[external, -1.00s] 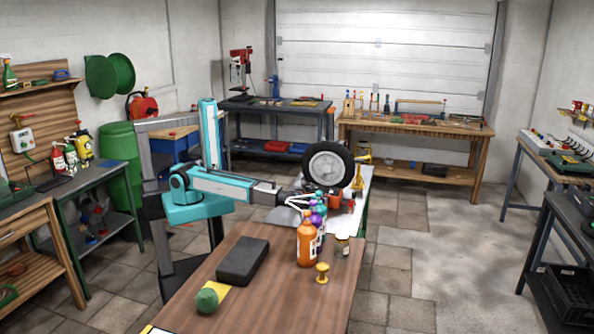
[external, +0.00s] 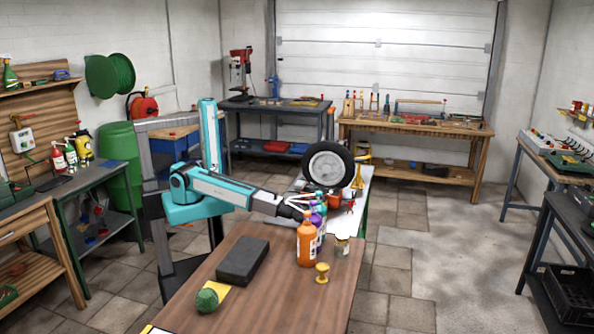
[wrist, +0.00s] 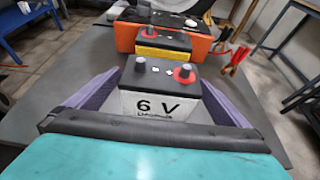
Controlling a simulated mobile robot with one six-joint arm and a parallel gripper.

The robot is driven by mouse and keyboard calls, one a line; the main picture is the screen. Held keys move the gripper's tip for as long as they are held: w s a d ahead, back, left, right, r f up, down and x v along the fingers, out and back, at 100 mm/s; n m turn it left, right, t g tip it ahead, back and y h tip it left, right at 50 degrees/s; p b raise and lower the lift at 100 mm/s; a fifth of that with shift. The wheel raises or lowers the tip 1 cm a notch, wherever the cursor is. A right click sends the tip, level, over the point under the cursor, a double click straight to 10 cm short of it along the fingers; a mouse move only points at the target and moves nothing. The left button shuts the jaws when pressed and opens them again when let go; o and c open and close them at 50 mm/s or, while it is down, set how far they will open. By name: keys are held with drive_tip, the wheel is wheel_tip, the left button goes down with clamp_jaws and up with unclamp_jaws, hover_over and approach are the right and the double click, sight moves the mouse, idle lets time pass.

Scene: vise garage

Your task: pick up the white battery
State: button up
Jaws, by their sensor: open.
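The white battery (wrist: 155,104), marked "6 V", has a grey top with a grey terminal and a red-ringed terminal. It stands upright on a grey table (wrist: 40,100) in the wrist view. My gripper (wrist: 160,90) is open, with one purple-grey finger on each side of the battery. The fingers look close to its sides; I cannot tell whether they touch. The teal gripper body and a dark bar hide the battery's lower front. In the external view my gripper (external: 299,207) is low over the far table, partly behind bottles, and I cannot make out the battery there.
A yellow battery (wrist: 162,45) and a larger orange battery (wrist: 125,35) stand just behind the white one. Red clamps (wrist: 235,60) lie to their right. On the nearer wooden table are an orange bottle (external: 306,245), a yellow object (external: 322,272) and a black block (external: 242,262).

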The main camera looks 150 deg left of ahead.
drive_tip(key=shift+f, duration=0.15)
drive_tip(key=shift+x, duration=2.5)
drive_tip(key=shift+c, duration=0.4)
drive_tip(key=c, duration=1.8)
